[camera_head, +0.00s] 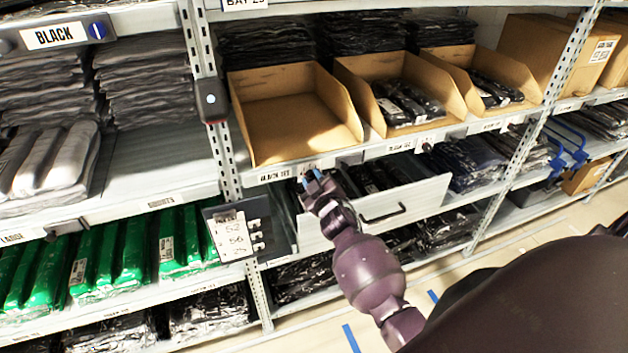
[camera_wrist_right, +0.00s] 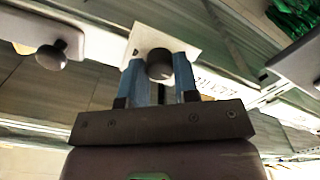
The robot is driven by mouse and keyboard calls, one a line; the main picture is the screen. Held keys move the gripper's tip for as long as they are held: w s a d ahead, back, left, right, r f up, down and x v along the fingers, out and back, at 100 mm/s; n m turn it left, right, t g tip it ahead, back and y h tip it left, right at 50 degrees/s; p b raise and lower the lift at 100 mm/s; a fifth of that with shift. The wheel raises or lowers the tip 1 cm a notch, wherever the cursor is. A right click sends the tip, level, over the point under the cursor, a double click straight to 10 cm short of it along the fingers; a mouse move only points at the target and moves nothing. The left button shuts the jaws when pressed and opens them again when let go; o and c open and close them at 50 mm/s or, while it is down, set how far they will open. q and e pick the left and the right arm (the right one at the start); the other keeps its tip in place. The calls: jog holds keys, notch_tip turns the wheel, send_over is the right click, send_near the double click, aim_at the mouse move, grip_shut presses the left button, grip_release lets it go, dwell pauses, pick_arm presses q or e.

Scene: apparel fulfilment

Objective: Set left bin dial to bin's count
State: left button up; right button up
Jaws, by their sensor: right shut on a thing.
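The left bin (camera_head: 262,128) is an open cardboard bin on the shelf, and it looks empty. Its dial sits on the shelf edge below it, mostly hidden behind my right gripper (camera_head: 312,178) in the head view. In the right wrist view the dial (camera_wrist_right: 160,65) is a dark round knob on a white plate. The blue fingers of my right gripper (camera_wrist_right: 160,82) are shut on it, one on each side. The dial's setting cannot be read. My left gripper is not in view.
A middle bin (camera_head: 352,82) and a right bin (camera_head: 460,72) hold dark packaged garments. Another knob (camera_head: 423,146) is on the shelf edge to the right, also in the wrist view (camera_wrist_right: 50,57). A handled drawer (camera_head: 405,205) stands below, beside my arm. A clipboard (camera_head: 232,232) hangs at the left post.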

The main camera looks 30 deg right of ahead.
jog(key=o, duration=0.9)
jog(key=v, duration=1.1)
jog(key=shift+w, duration=0.1)
